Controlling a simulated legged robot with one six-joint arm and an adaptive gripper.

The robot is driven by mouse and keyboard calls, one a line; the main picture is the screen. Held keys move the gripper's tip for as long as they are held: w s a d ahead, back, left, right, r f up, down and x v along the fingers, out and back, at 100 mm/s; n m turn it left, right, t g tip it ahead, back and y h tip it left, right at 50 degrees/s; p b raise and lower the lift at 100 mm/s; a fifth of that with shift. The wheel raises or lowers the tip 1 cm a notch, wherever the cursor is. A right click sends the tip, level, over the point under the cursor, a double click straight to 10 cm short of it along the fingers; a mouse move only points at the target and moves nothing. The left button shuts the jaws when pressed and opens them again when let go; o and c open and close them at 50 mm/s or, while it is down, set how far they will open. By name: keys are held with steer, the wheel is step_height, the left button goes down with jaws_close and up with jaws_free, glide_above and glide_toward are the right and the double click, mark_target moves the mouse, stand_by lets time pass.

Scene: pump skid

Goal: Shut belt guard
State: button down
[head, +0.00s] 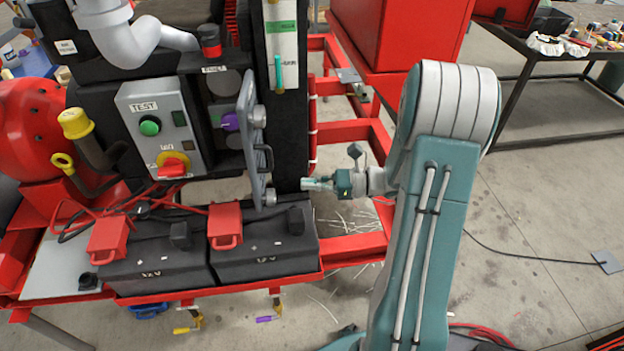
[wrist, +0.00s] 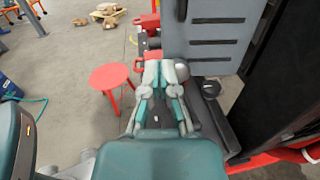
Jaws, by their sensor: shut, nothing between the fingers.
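The belt guard (head: 250,135) is a grey panel seen nearly edge-on in the head view, standing swung out from the black housing, with a dark handle on its face. Round grey and purple parts (head: 229,121) show in the opening to its left. In the wrist view the guard (wrist: 222,45) is a grey plate at the upper right. My gripper (head: 308,184) is shut and empty, to the right of the guard's lower end and apart from it in the head view. In the wrist view its closed fingertips (wrist: 160,66) are left of the guard's lower edge.
Black batteries (head: 265,243) with red terminal covers lie below the guard. A control box (head: 163,125) with a green button and red switch is at left. A black post (head: 288,120) stands behind the guard. The wrist view shows a red stool (wrist: 111,77) and open floor.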

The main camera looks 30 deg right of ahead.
mark_target(257, 183)
steer(key=x, duration=0.9)
steer(key=shift+w+a, duration=0.3)
steer(key=shift+d, duration=0.35)
